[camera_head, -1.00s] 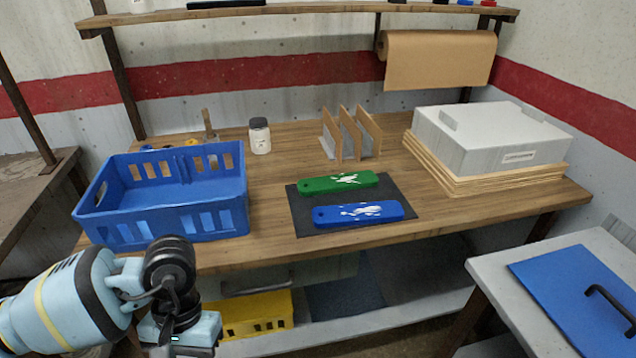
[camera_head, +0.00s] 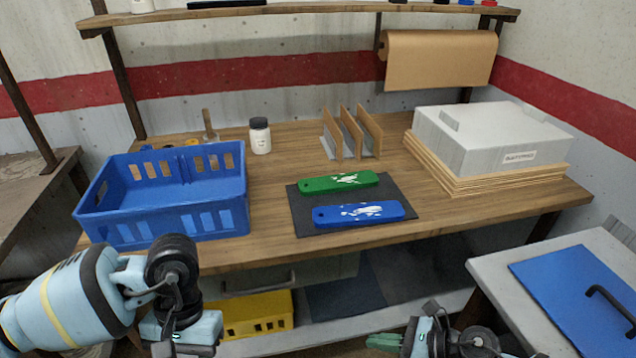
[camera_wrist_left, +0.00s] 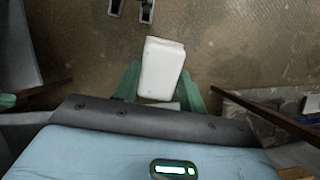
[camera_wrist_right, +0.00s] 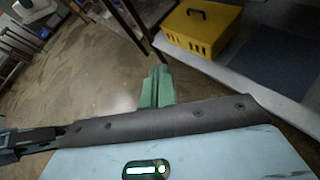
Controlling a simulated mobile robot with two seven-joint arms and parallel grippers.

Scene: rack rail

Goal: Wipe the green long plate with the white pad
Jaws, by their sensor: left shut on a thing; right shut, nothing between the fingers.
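The green long plate (camera_head: 322,184) lies on a dark mat (camera_head: 392,191) on the workbench, with white smears on its top. A blue long plate (camera_head: 334,216) with similar white marks lies on the same mat, in front of it. The white pad (camera_wrist_left: 161,68) is between the green fingers of my left gripper (camera_wrist_left: 160,85), which is shut on it. In the head view the left arm is at the lower left, in front of the bench, and its fingers and the pad are out of frame. My right gripper (camera_wrist_right: 157,88) is shut and empty; it shows at the bottom of the head view (camera_head: 385,342), below the bench front.
A blue crate (camera_head: 165,227) stands at the bench's left. A yellow bin (camera_head: 256,314) sits below. The bench front beside the mat is clear.

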